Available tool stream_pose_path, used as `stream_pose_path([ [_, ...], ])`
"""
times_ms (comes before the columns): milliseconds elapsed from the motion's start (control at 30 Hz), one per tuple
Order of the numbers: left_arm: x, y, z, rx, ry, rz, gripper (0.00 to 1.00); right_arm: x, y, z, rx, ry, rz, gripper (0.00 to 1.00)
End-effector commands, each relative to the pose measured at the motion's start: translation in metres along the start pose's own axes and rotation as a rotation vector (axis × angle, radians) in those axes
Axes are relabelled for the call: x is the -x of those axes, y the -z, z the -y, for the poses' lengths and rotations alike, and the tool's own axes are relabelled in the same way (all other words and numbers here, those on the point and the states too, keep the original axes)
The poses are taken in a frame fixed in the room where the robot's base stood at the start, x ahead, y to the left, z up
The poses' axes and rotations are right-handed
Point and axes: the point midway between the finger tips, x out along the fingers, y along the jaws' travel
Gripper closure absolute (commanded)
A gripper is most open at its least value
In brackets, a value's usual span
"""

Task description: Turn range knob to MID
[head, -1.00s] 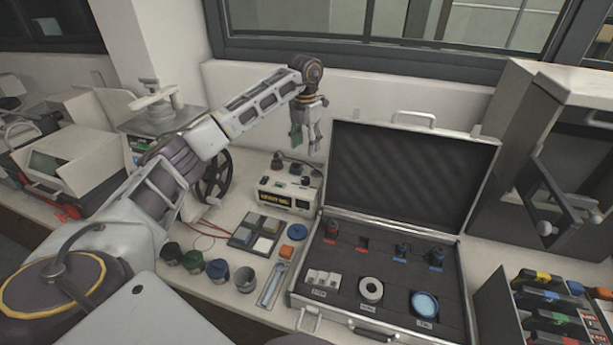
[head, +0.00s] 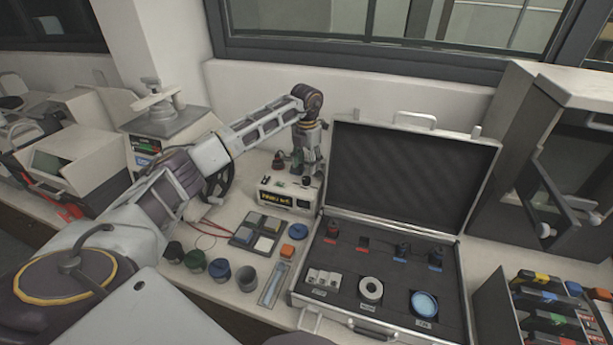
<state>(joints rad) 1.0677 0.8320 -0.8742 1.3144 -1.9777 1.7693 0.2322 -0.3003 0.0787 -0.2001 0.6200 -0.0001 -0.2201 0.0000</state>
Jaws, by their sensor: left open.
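A small white box-shaped instrument (head: 284,190) with a dark display stands on the bench left of the open case. My left gripper (head: 307,168) points down over the right part of the instrument's top. Its fingers are apart, low and close to the top; I cannot tell whether they touch a knob. My right gripper is not in view.
An open case (head: 456,290) with small parts in dark foam lies to the right of the instrument. A handwheel (head: 217,182) stands at the left.

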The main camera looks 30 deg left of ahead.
Motion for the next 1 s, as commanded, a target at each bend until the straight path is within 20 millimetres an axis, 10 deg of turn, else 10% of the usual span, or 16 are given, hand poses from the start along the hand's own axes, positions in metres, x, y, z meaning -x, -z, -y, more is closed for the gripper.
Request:
stream_pose_path([
  [500, -0.057, 0.0, 0.001, -0.001, 0.001, 0.0, 0.49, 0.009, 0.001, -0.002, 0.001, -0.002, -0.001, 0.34],
  [1000, -0.062, 0.0, 0.0, -0.001, 0.001, 0.0, 0.59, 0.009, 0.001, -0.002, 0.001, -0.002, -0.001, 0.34],
])
